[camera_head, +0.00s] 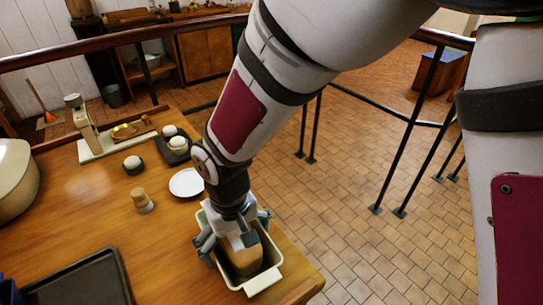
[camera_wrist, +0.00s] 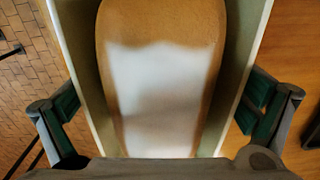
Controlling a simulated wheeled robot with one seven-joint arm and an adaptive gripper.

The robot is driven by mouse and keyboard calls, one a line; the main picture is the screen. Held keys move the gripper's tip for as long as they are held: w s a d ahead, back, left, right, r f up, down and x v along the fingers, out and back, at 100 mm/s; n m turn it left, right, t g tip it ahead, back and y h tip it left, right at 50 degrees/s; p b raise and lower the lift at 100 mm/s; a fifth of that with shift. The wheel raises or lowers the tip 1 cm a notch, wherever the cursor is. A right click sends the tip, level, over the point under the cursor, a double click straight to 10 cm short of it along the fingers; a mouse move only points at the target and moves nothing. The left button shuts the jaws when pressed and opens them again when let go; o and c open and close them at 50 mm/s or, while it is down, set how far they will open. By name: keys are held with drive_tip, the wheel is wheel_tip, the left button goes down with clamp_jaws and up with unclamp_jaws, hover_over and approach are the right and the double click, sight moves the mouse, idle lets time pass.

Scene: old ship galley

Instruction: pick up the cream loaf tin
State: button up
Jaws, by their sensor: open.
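The cream loaf tin (camera_head: 263,284) stands near the right edge of the wooden table in the head view, with a tan loaf (camera_head: 244,263) inside it. In the wrist view the tin's pale wall (camera_wrist: 237,95) runs along both sides of the loaf (camera_wrist: 160,28), which has a bright white patch on it. My gripper (camera_head: 236,234) is at the tin from above. It is open, with one finger on the outer side of each long wall in the wrist view (camera_wrist: 160,108). I cannot tell whether the fingers touch the walls. The gripper hides the tin's far part.
A white plate (camera_head: 186,183) lies just behind the tin. A small shaker-like item (camera_head: 143,201) stands to its left. A dark tray (camera_head: 80,281) lies at front left, a large pot (camera_head: 14,182) at far left. A scale (camera_head: 97,145) stands further back. Railings border the tiled floor.

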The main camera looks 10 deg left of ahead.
drive_tip(key=c, duration=1.2)
drive_tip(key=shift+r, duration=0.1)
